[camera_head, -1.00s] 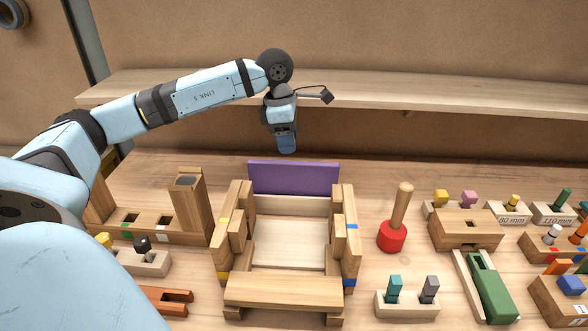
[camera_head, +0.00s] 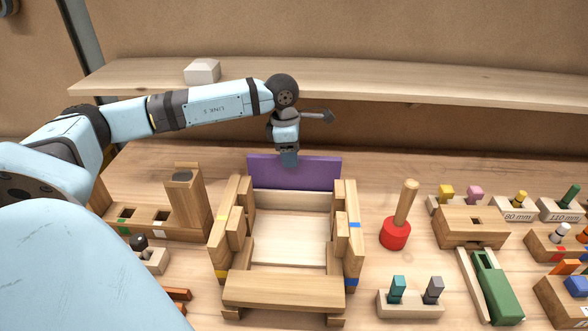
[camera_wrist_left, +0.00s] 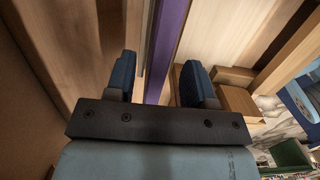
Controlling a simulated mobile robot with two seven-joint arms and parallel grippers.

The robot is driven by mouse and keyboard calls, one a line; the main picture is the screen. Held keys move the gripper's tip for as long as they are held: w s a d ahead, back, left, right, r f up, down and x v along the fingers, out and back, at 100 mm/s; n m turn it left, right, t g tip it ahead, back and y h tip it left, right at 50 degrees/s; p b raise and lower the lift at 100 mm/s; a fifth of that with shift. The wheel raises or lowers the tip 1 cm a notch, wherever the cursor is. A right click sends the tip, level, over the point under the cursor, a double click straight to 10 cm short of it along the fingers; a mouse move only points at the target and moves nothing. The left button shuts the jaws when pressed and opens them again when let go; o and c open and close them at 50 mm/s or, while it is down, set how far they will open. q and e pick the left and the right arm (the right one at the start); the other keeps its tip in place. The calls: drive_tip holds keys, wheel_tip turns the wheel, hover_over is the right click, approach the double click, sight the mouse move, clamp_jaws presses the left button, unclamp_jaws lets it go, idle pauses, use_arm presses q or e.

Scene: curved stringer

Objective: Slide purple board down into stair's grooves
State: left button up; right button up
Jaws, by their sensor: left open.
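The purple board (camera_head: 312,173) stands upright on edge at the back of the wooden stair frame (camera_head: 284,291), between its two side stringers. In the left wrist view the board (camera_wrist_left: 164,50) shows as a long purple strip. My left gripper (camera_head: 289,158) is at the board's top edge, a little left of its middle. In the left wrist view its two blue fingers (camera_wrist_left: 158,82) are apart, one on each side of the board, with gaps visible. The board's lower edge is hidden behind the frame's back piece. My right gripper is not in these views.
A red-headed mallet (camera_head: 396,231) stands right of the stair. Wooden blocks with coloured pegs fill the right side. A wooden stand (camera_head: 184,204) is at left. A long shelf (camera_head: 400,93) with a white block (camera_head: 202,71) runs behind.

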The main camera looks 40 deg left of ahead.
use_arm(q)
drive_tip(key=f, duration=0.4)
drive_tip(key=shift+w+d+f, duration=0.35)
drive_tip(key=shift+w+f, duration=0.05)
drive_tip(key=shift+c, duration=0.5)
clamp_jaws()
drive_tip(key=shift+r, duration=0.1)
wheel_tip(320, 180, up, 19)
drive_tip(key=s+d+f+p, duration=0.1)
drive_tip(key=s+d+p, duration=0.3)
drive_tip(key=s+d, duration=0.5)
drive_tip(key=shift+s+d, duration=0.15)
drive_tip(key=shift+s, duration=0.9)
